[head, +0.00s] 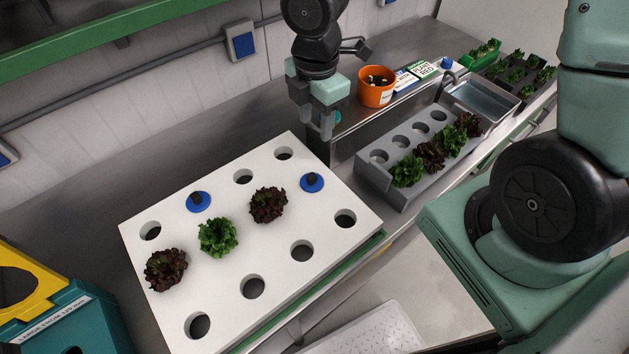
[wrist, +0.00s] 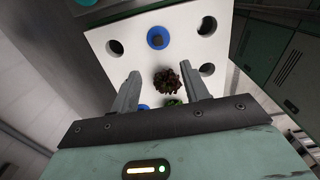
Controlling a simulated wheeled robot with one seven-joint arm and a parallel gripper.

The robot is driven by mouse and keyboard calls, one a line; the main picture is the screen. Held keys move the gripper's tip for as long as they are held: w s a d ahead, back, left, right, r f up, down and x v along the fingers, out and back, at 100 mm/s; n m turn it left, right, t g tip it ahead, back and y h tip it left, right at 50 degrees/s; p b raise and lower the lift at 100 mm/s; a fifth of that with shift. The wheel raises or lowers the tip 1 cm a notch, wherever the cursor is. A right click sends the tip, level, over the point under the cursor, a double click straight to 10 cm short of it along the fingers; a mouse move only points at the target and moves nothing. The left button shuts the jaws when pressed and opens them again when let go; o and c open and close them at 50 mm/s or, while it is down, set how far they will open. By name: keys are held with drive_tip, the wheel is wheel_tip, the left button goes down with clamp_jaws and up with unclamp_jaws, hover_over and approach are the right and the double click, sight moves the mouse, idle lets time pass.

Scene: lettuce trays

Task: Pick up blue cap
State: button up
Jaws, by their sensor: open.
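Two round blue caps with dark knobs sit on the white tray (head: 327,210). The right blue cap (head: 312,182) is near the tray's right end, beside a dark red lettuce; it shows at the top of the wrist view (wrist: 157,38). The left blue cap (head: 199,201) is in the back row; in the wrist view (wrist: 144,107) only part of it shows beside the left finger. My gripper (head: 318,132) is open and empty, above and behind the tray's right end. In the wrist view its fingers (wrist: 158,84) stand apart, with the red lettuce seen between them.
Dark red lettuces (head: 268,205) and a green lettuce (head: 218,237) stand in the white tray among empty holes. A grey planter (head: 382,180) with lettuces is to the right. An orange pot (head: 376,92) stands behind it. A teal and yellow box (head: 95,310) is at lower left.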

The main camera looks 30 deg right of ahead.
hover_over(312, 176)
drive_tip(key=f, duration=1.1)
drive_tip(key=shift+s+d+f+b, duration=0.2)
drive_tip(key=shift+d+b, duration=0.1)
drive_tip(key=shift+b, duration=0.1)
drive_tip(key=f, duration=0.2)
drive_tip(key=f+p, duration=0.1)
drive_tip(key=f, duration=0.1)
drive_tip(key=shift+w+a, duration=0.2)
drive_tip(key=shift+a, duration=0.15)
drive_tip(key=shift+f, duration=0.7)
drive_tip(key=shift+c, duration=0.4)
clamp_jaws()
